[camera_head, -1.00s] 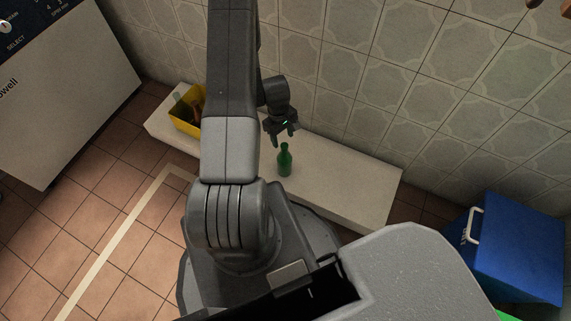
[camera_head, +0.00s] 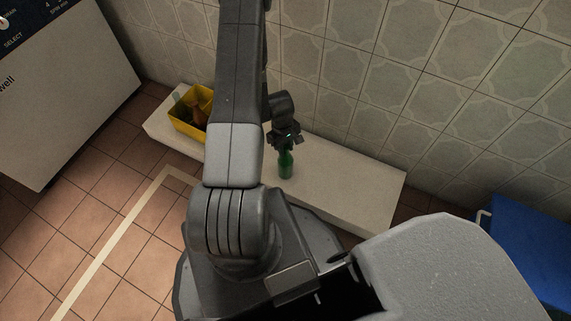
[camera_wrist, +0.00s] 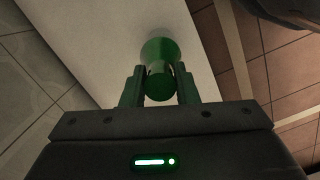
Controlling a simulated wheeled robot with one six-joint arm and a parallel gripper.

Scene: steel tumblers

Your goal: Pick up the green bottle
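The green bottle (camera_head: 286,166) stands upright on the long pale bench. My gripper (camera_head: 287,146) is directly above it, pointing down, with its lower end at the bottle's neck. In the wrist view the bottle (camera_wrist: 160,52) is seen from above, its top between the two fingers of my gripper (camera_wrist: 160,84). One finger is on each side of the neck, with only narrow gaps, and no clear grip shows. The gripper looks open around the neck. My arm hides part of the bench.
The pale bench (camera_head: 345,184) runs along the tiled wall. A yellow bin (camera_head: 186,122) with things in it stands at its left end, partly behind my arm. A blue box (camera_head: 527,245) is at the right. The bench right of the bottle is clear.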

